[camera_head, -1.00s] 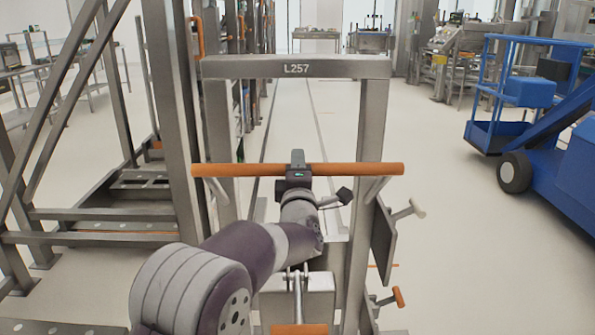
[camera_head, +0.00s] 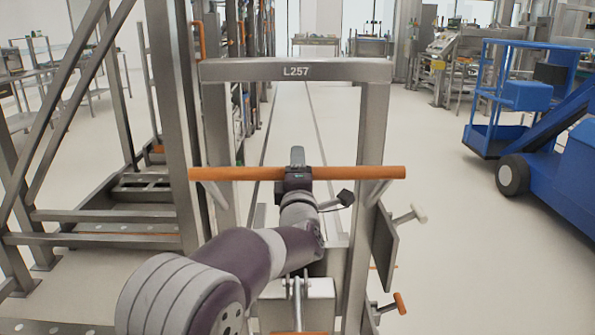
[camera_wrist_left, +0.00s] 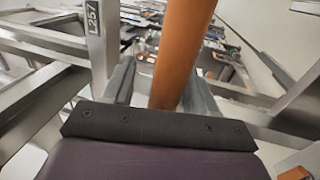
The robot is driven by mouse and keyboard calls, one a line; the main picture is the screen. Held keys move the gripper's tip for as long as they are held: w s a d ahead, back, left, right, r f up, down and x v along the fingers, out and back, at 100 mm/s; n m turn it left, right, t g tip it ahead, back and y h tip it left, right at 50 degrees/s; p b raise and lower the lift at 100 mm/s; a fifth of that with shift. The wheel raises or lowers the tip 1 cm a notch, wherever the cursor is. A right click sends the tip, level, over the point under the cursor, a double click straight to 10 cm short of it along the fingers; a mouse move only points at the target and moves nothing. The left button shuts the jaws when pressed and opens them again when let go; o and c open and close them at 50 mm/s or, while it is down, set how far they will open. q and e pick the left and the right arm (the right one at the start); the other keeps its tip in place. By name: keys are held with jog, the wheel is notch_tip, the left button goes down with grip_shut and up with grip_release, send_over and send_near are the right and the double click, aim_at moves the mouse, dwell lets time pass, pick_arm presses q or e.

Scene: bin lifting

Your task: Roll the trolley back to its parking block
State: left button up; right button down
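The trolley's grey upright frame (camera_head: 295,70), labelled L257, stands straight ahead, with an orange crossbar (camera_head: 235,173) across it. My left gripper (camera_head: 298,178) is at the middle of this crossbar. In the left wrist view the orange bar (camera_wrist_left: 183,50) runs between the two grey fingers (camera_wrist_left: 160,88), which look closed around it. The frame and label also show in the left wrist view (camera_wrist_left: 95,35). A grey box-like part (camera_head: 305,300) sits low inside the frame, partly hidden by my arm. I cannot make out a parking block. My right gripper is not in view.
Grey metal stairs (camera_head: 105,215) stand close on the left. A blue wheeled lift (camera_head: 560,150) stands at the right. Two floor lines (camera_head: 318,135) run ahead beyond the frame. Pale floor between frame and lift is open. A second orange bar (camera_head: 300,333) shows at the bottom edge.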

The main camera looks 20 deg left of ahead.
pick_arm(q)
jog(key=shift+f, duration=0.15)
jog(key=shift+s+d+f, duration=0.1)
jog(key=shift+s, duration=0.15)
jog(key=v, duration=1.2)
jog(key=shift+p, duration=0.35)
